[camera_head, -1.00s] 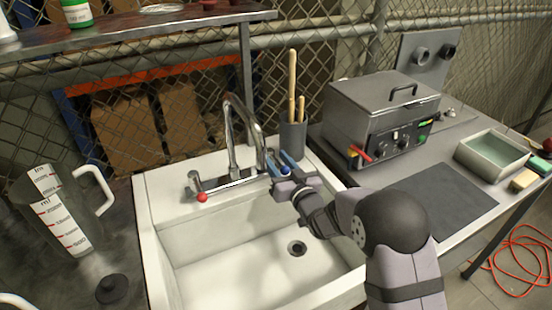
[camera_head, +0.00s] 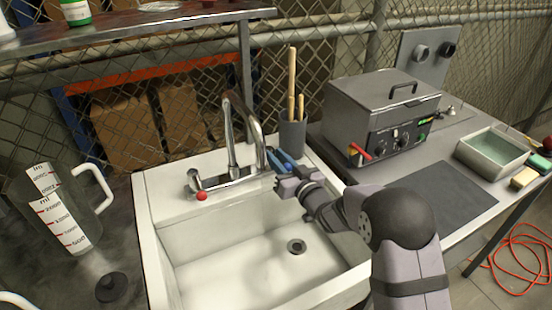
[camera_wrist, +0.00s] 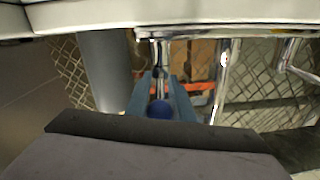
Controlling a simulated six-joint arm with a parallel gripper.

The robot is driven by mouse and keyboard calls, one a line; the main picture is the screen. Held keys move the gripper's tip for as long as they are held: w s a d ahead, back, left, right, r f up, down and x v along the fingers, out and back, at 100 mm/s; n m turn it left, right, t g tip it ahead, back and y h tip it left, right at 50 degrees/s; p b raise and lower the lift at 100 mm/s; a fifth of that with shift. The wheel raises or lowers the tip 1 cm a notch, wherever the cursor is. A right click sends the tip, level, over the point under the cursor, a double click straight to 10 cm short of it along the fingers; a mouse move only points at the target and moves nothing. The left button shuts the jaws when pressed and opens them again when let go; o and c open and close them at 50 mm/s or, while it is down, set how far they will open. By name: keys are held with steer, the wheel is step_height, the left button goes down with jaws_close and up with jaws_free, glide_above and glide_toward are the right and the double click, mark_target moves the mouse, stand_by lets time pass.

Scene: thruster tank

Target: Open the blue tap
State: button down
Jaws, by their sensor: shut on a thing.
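The blue tap (camera_wrist: 160,109) shows in the wrist view as a round blue knob on a chrome lever, between my two blue fingers. My gripper (camera_head: 281,160) is at the right side of the chrome faucet (camera_head: 232,172), shut on the blue tap; the fingers and wrist mostly hide the knob in the head view. It also shows in the wrist view (camera_wrist: 161,92). The red tap (camera_head: 201,196) is at the left end of the faucet, its knob toward the front.
The white sink (camera_head: 160,205) lies below the faucet, its basin empty. A grey cup (camera_head: 291,138) with wooden sticks stands close behind my gripper. A measuring jug (camera_head: 75,215) stands at left, and a metal bath (camera_head: 385,115) at right.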

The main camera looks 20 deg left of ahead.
steer(key=n+g+y, duration=0.1)
steer(key=w+n+g+y, duration=0.1)
steer(key=g, duration=0.1)
steer(key=shift+d, duration=0.35)
steer(key=shift+w+d+n+g+y, duration=0.15)
steer(key=shift+n+g+y, duration=0.35)
steer(key=shift+n+g, duration=0.5)
steer(key=shift+w+a+n+g+y, duration=0.1)
steer(key=shift+w+n+g+y, duration=0.15)
steer(key=shift+n+g+y, duration=0.65)
steer(key=shift+g+h, duration=0.4)
steer(key=shift+r, duration=0.1)
steer(key=c, duration=1.6)
jaws_free()
steer(key=shift+r, duration=5)
